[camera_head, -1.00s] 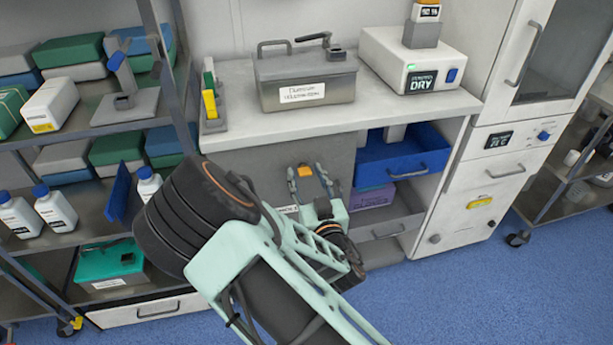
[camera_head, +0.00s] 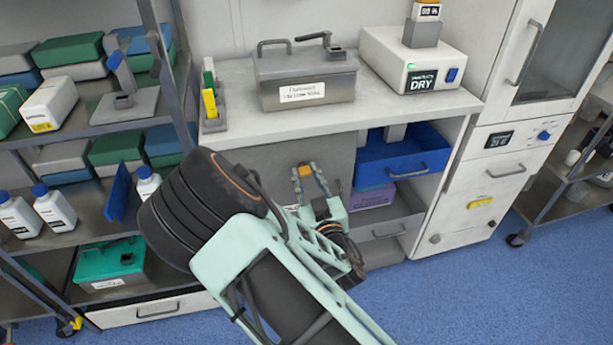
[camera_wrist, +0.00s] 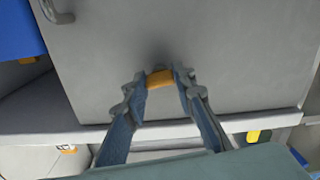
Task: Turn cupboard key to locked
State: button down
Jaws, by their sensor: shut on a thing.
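The orange cupboard key (camera_wrist: 160,79) sits at the face of the grey cupboard door (camera_wrist: 220,55), and its bow lies between my fingertips in the wrist view. In the head view the key is a small orange spot (camera_head: 304,171) in front of the grey door (camera_head: 270,160) under the counter. My gripper (camera_head: 306,173) is shut on the key, a finger on each side, as the wrist view also shows (camera_wrist: 160,80). The lock behind the key is hidden, and no locked or unlocked marking is legible.
The white counter (camera_head: 250,131) above holds a grey metal box (camera_head: 300,85) and a white device marked DRY (camera_head: 412,55). Right of the door are open shelves with a blue bin (camera_head: 400,158). A metal rack (camera_head: 75,120) stands left. The blue floor (camera_head: 480,275) is clear.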

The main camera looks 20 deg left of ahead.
jog(key=n, duration=0.4)
jog(key=shift+b, duration=0.4)
jog(key=n, duration=0.8)
jog(key=shift+n+b, duration=0.3)
jog(key=shift+b, duration=0.1)
jog(key=shift+n, duration=1.9)
jog(key=c, duration=1.6)
grip_release()
jog(key=shift+s, duration=0.1)
